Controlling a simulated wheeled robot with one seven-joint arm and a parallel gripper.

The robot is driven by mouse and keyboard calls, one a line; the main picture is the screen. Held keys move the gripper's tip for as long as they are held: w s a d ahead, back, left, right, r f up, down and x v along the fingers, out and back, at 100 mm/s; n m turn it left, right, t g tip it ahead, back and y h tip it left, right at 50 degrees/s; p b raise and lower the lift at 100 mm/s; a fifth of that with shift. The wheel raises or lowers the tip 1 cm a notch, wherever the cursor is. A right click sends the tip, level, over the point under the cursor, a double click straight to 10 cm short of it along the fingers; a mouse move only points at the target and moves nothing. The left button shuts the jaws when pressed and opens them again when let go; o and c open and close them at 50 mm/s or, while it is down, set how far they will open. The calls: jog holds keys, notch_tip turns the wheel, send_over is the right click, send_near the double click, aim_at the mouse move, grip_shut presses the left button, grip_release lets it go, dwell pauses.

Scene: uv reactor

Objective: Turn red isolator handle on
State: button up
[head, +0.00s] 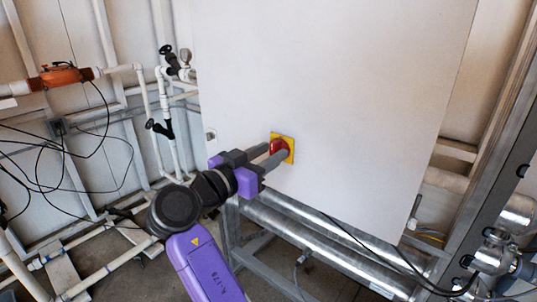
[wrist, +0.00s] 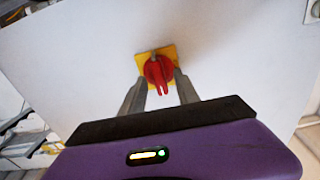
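The red isolator handle (wrist: 158,73) sits on a yellow square plate (wrist: 144,68) on the white cabinet panel. In the wrist view its grip bar points downward, toward my gripper. In the head view the red handle (head: 278,146) is partly hidden behind my fingers. My gripper (head: 277,154) reaches to the plate from the left. In the wrist view my gripper (wrist: 158,80) is open, with one finger on each side of the handle. I cannot tell whether either finger touches it.
The large white cabinet panel (head: 350,80) fills the middle. Shiny metal tubes (head: 310,240) run below it. White pipes with black valves (head: 165,110) and loose black cables stand at the left. A metal frame (head: 490,160) stands at the right.

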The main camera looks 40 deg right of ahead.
jog(key=s+a, duration=0.1)
jog(key=a, duration=0.6)
jog(key=shift+s+a, duration=0.3)
dwell(0.5)
